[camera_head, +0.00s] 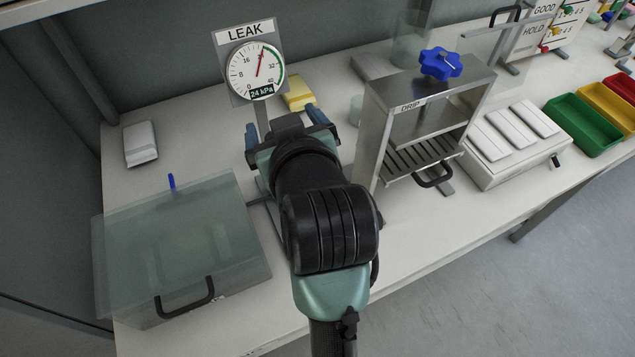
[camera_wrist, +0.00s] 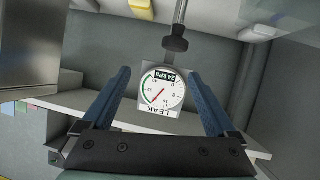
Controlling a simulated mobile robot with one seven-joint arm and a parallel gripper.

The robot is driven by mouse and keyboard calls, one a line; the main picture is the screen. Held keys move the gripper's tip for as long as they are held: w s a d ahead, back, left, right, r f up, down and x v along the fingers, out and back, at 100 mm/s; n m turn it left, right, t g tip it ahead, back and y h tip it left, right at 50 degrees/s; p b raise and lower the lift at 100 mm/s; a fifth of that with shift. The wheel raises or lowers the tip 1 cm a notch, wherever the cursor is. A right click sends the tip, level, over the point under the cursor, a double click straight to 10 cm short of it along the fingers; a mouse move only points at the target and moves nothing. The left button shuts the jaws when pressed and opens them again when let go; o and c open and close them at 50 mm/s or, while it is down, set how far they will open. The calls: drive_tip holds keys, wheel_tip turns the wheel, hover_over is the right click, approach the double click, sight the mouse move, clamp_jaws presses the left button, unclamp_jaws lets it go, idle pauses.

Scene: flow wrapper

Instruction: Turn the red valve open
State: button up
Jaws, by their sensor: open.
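No red valve shows in either view; my arm may hide it in the head view. The LEAK gauge (camera_head: 256,68) stands on a post behind my gripper, its red needle pointing up and slightly right, with a "24 kPa" readout. My gripper (camera_head: 284,122) is open, its two blue fingers spread in front of the post. In the wrist view the gauge (camera_wrist: 162,90) appears upside down between the open fingers (camera_wrist: 158,72). I cannot tell its distance from them. A dark knob-like part (camera_wrist: 176,42) sits by a metal post there. Nothing is visibly held.
A clear-lidded box (camera_head: 180,250) is at the left. The DRIP stand (camera_head: 372,130) with a blue knob (camera_head: 440,63) is at the right. A yellow block (camera_head: 299,94) lies behind my gripper. A white packet (camera_head: 140,144) lies at the back left, with bare table around it.

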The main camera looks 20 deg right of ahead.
drive_tip(key=s+d+f+g+y+p, duration=0.25)
drive_tip(key=s+g+p, duration=0.55)
drive_tip(key=s+p, duration=0.7)
drive_tip(key=shift+h, duration=0.25)
drive_tip(key=x, duration=0.4)
drive_tip(key=p+x, duration=0.1)
drive_tip(key=x, duration=0.8)
drive_tip(key=shift+w+a+p, duration=0.3)
drive_tip(key=shift+w+a, duration=0.05)
drive_tip(key=shift+a, duration=0.05)
drive_tip(key=c, duration=1.4)
drive_tip(key=shift+o, duration=0.2)
